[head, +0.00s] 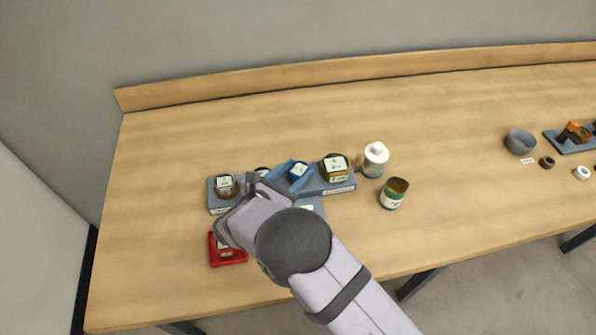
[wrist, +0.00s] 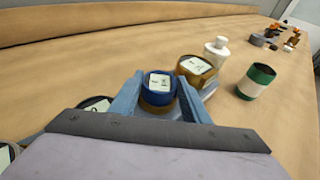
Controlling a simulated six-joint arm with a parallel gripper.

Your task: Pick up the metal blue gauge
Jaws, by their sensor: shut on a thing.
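The blue gauge (wrist: 160,86) has a dark blue rim, a white printed face and a brass-coloured lower body. It sits between the two blue fingers of my gripper (wrist: 160,98), one on each side. In the head view the gauge's white face (head: 299,170) shows between the fingertips (head: 289,175). My gripper is shut on it. My arm hides its lower part, and I cannot tell whether it is clear of the blue-grey tray (head: 341,189) below.
A brass gauge (head: 335,167) stands close on the right, another gauge (head: 226,186) at the tray's left. A white bottle (head: 375,159) and green-banded can (head: 394,194) stand further right. A red tray (head: 226,258) is in front. The table's middle right is clear.

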